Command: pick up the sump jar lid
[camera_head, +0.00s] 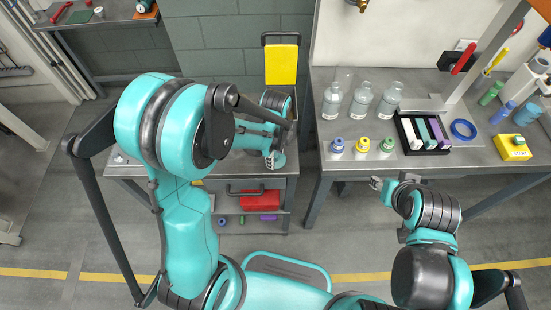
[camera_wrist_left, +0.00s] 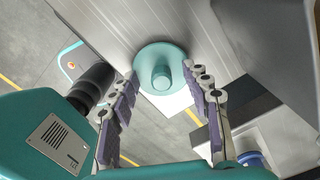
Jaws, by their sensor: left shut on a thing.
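The sump jar lid looks to be the teal round disc with a raised centre knob (camera_wrist_left: 161,82) in the left wrist view. My left gripper (camera_wrist_left: 163,73) has its purple-padded fingers on either side of the disc, closed on its rim. In the head view my left gripper (camera_head: 275,155) is at the right end of the left bench, partly hidden by its own arm. What lies under the disc is hard to tell. My right gripper (camera_head: 381,184) is in front of the right bench, too small to tell its opening.
A yellow panel (camera_head: 281,64) stands behind the left bench. A narrow gap separates the benches.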

